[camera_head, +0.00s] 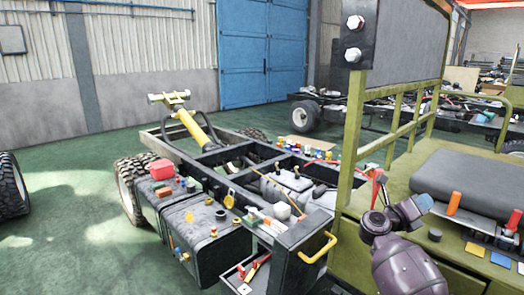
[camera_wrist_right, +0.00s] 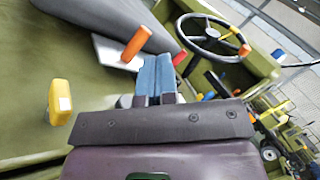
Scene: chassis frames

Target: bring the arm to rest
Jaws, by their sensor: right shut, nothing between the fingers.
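My right arm, with its purple wrist link, comes in at the lower right of the head view. My right gripper (camera_head: 421,204) has blue-grey fingers and is held up in front of the olive green bench. In the right wrist view its two blue fingers (camera_wrist_right: 155,76) lie together, shut with nothing between them. They point toward a dark grey seat pad, with an orange handle just beyond the tips. I cannot tell the exact gap to the bench. My left arm and left gripper are not in view.
The olive bench (camera_head: 361,244) carries a grey pad (camera_head: 468,184), an orange handle (camera_head: 454,203) and small coloured pieces. A green rail frame (camera_head: 405,130) stands behind. A chassis frame (camera_head: 170,205) with loose parts is to the left. A steering wheel (camera_wrist_right: 213,34) shows in the wrist view.

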